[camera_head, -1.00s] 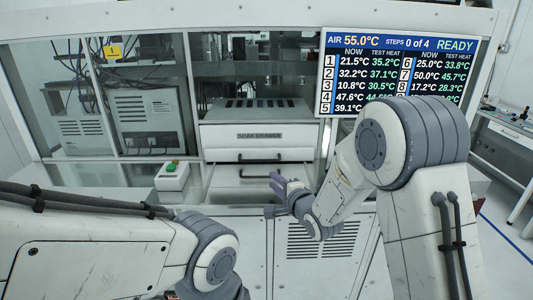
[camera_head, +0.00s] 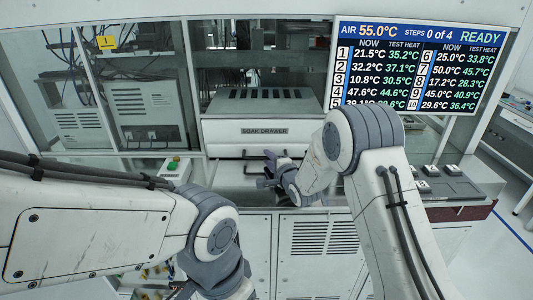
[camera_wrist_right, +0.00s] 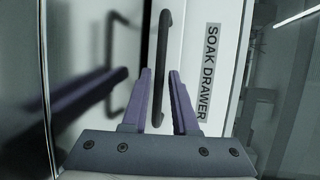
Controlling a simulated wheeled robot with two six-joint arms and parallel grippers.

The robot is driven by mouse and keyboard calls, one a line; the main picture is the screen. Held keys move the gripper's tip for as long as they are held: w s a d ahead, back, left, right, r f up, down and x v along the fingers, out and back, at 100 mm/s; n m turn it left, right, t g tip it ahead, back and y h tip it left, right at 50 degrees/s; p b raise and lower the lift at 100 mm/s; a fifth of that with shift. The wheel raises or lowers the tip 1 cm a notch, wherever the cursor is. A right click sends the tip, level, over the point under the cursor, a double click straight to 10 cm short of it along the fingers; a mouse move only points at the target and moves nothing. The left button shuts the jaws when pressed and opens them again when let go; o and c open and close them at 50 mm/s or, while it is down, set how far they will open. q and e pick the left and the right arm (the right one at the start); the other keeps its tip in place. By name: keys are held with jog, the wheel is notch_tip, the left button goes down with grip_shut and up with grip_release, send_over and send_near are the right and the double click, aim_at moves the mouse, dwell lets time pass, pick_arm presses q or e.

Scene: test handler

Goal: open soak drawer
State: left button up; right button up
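The soak drawer (camera_head: 230,131) is a white front with a black-lettered label, below a slotted grey top in the middle of the machine. It looks shut. Its dark bar handle (camera_wrist_right: 166,60) runs up the middle of the right wrist view, beside the label (camera_wrist_right: 210,70). My right gripper (camera_head: 268,168) is at the handle's height in the head view. In the right wrist view its two purple fingers (camera_wrist_right: 160,75) are apart, with the handle between them and a gap on each side. My left arm ends low in the head view; its fingers cannot be made out.
A display panel (camera_head: 420,65) hangs right of the drawer. A small box with a green button (camera_head: 174,168) stands at its left. Glass panes with equipment behind are at left. A dark tray with several light blocks (camera_head: 445,184) lies at right. A vented cabinet (camera_head: 318,238) is below.

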jog(key=shift+w+a+f, duration=0.15)
jog(key=shift+w+a, duration=0.15)
jog(key=shift+w, duration=0.3)
grip_shut()
dwell(1.1)
